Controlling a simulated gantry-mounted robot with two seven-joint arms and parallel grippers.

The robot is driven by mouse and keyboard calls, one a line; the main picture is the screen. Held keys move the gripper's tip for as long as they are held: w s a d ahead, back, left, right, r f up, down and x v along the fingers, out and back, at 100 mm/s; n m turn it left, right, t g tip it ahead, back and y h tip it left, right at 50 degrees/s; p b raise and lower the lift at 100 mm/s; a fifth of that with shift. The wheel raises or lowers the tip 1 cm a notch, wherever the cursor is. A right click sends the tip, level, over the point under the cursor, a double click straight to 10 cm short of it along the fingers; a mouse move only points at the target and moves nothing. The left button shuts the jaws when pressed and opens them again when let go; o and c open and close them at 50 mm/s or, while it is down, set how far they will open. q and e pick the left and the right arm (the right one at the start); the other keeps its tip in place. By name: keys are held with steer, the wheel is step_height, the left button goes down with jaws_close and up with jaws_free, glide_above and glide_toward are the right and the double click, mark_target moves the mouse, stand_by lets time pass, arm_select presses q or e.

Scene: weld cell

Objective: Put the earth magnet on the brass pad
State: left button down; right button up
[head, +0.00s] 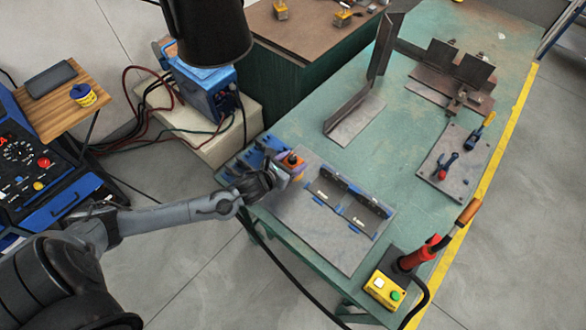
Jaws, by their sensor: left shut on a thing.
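My left gripper (283,174) is at the near left corner of the green table, shut on a small orange thing with a dark knob on top, which looks like the earth magnet (293,160). The fingers hide part of it. I cannot tell whether it touches the surface below or is held just above it. I cannot make out the brass pad; the gripper or the fixture may hide it. My right gripper is not in view.
A grey plate (325,247) with an upright angle piece (352,200) lies right of the gripper. Blue blocks (254,156) stand just behind it. The table's middle (385,145) is clear.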

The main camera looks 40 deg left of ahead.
mark_target(293, 167)
arm_select(q)
steer(key=shift+w+f, duration=0.1)
steer(key=shift+w, duration=0.2)
steer(key=shift+f+b, duration=0.45)
steer(key=shift+f, duration=1.5)
steer(key=shift+a, duration=0.1)
steer(key=shift+c, duration=1.2)
jaws_free()
steer(key=shift+f, duration=0.2)
